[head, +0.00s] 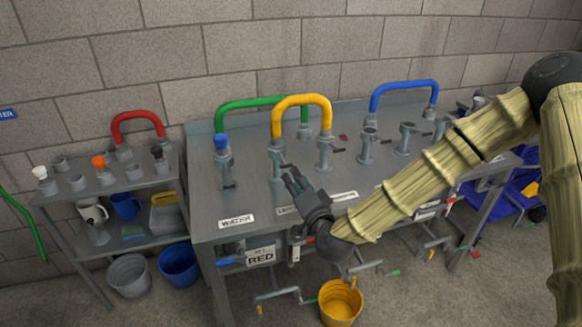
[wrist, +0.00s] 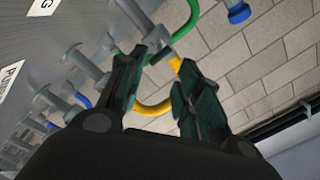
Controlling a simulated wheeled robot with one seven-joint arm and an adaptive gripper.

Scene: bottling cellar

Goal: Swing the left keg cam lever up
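My gripper (head: 293,183) is above the metal bench (head: 206,205), just in front of the fitting (head: 277,158) under the left end of the yellow hose (head: 301,98). That fitting has a small dark lever at its side, partly hidden by my fingers; I cannot tell its angle. In the wrist view my gripper (wrist: 166,82) is open, with the yellow hose (wrist: 150,108) seen beyond and between its fingers. A grey fitting (wrist: 160,42) is by the left fingertip; I cannot tell whether they touch. No readable label confirms which fitting is the left keg one.
A blue-capped fitting (head: 224,165) stands to the left, several more fittings to the right. Green (head: 262,101) and blue (head: 403,85) hoses arch behind. A shelf (head: 105,190) stands left; a yellow bucket (head: 340,302) is on the floor.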

